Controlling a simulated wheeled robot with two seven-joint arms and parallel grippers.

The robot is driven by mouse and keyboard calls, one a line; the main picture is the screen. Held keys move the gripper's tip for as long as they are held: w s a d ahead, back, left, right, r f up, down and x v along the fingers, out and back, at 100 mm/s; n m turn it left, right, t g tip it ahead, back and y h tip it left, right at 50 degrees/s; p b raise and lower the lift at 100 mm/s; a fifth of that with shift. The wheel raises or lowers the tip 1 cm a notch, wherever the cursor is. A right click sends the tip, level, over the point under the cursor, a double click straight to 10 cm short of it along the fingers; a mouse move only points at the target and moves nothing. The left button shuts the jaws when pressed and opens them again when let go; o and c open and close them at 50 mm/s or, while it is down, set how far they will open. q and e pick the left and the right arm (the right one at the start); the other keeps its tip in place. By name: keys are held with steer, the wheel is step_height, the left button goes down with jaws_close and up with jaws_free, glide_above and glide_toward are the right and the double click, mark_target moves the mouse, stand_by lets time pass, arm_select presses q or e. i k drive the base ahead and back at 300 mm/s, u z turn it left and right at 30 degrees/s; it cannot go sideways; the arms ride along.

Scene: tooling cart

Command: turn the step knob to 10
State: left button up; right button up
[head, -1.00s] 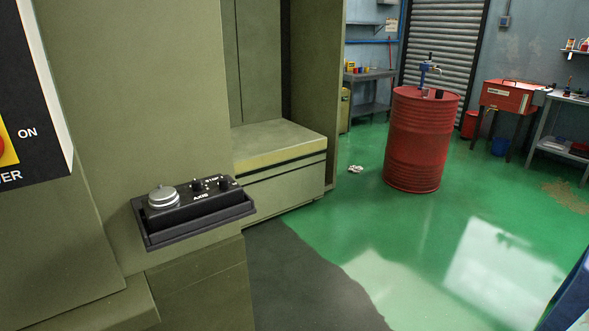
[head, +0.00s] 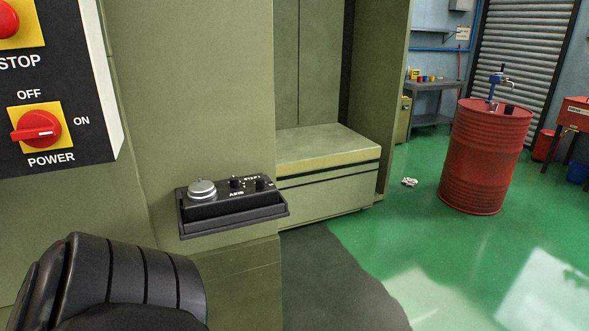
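A black control box (head: 232,211) sits on a ledge on the green machine's front, near the middle of the head view. It carries a large silver dial (head: 202,189) on its left and two small black knobs to the right. The lettering reads AXIS and what looks like STEP. The right-hand small knob (head: 261,184) seems to be the step knob, but its pointer and numbers are too small to read. Neither gripper is in view. A black ribbed arm part of mine shows at the lower left, nearer to me than the box.
A panel (head: 88,85) with a red stop button (head: 8,20) and a red power switch (head: 38,128) stands at the left. A red drum (head: 487,155) stands on the green floor at the right. The floor between machine and drum is mostly clear.

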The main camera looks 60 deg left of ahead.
mark_target(260, 183)
steer(key=i, duration=1.35)
steer(key=u, duration=2.45)
